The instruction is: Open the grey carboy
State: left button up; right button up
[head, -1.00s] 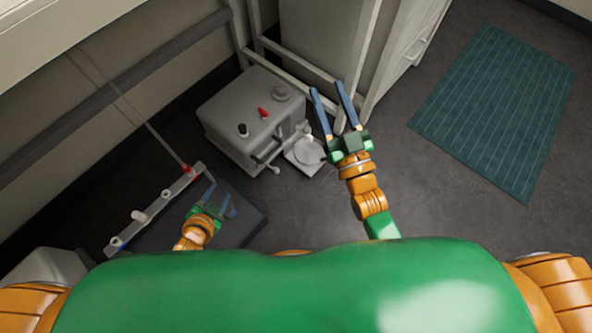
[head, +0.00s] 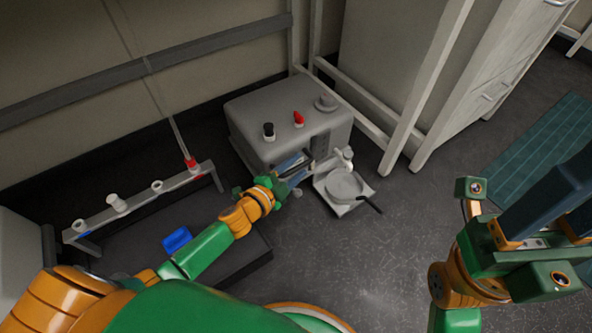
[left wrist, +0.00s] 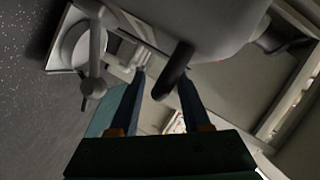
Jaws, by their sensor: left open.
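The grey carboy (head: 285,133) is a large grey box-shaped vessel on the floor near the wall. It has a black cap (head: 268,131), a red cap (head: 299,119) and a grey cap (head: 326,103) on top. My left gripper (head: 297,166) is open at its front face and partly hides it. In the left wrist view, the grey body (left wrist: 205,20) fills the top. A dark handle (left wrist: 174,70) shows between the open fingers of the left gripper (left wrist: 162,80); I cannot tell whether they touch it. My right gripper (head: 555,205) is open and empty at the right, close to the camera.
A small stand with a round plate (head: 345,184) and a black handle is right of the carboy. A low grey rack (head: 137,197) and a blue object (head: 177,239) are at left. White frame legs (head: 425,85) and a cabinet stand behind. A green mat (head: 545,130) lies at right.

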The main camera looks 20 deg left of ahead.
pick_arm(q)
grip_shut()
dwell(1.4)
